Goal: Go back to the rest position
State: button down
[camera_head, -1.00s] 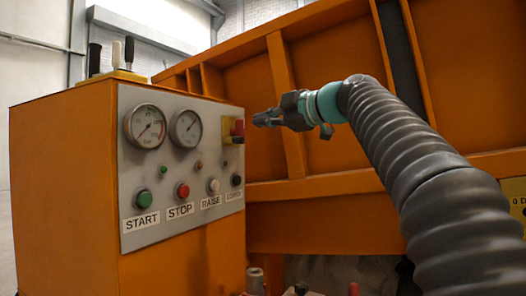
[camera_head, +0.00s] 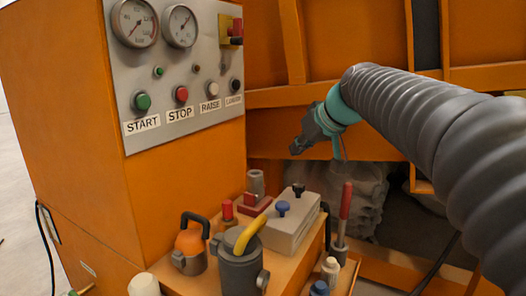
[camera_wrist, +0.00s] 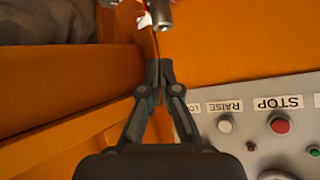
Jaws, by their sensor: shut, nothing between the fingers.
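My gripper (camera_head: 297,148) is shut and empty, pointing down and left in the head view, in the air right of the control panel and above the shelf of parts. In the wrist view the closed fingers (camera_wrist: 160,68) reach up the middle of the picture. The grey control panel (camera_head: 168,108) on the orange cabinet (camera_head: 62,130) carries two gauges and the buttons labelled START, STOP, RAISE and one whose label is too small to read surely. The green START button (camera_head: 142,102) and red STOP button (camera_head: 181,95) show clearly. My gripper is apart from the panel.
Below is an orange shelf (camera_head: 185,284) with a grey pump-like fitting (camera_head: 239,270), an orange canister (camera_head: 190,247), a grey box (camera_head: 290,222) and a red-handled tool (camera_head: 344,205). Orange bed framing (camera_head: 370,90) stands behind my arm. A black cable (camera_head: 45,235) hangs at left.

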jog(key=s+d+f+m+h, duration=0.1)
jog(key=s+d+f, duration=0.1)
jog(key=s+f, duration=0.5)
jog(key=s+d+f+m+g+h+p, duration=0.1)
jog(key=s+f, duration=0.5)
jog(key=s, duration=0.6)
jog(key=s+d+f+m+g+h, duration=0.1)
jog(key=s+d+f+m+h, duration=0.1)
jog(key=s+d+f, duration=0.2)
jog(key=s+f, duration=0.3)
jog(key=s, duration=0.3)
jog(key=shift+s+d+f+h, duration=0.2)
jog(key=shift+d+f+h, duration=0.1)
jog(key=shift+f+h, duration=0.1)
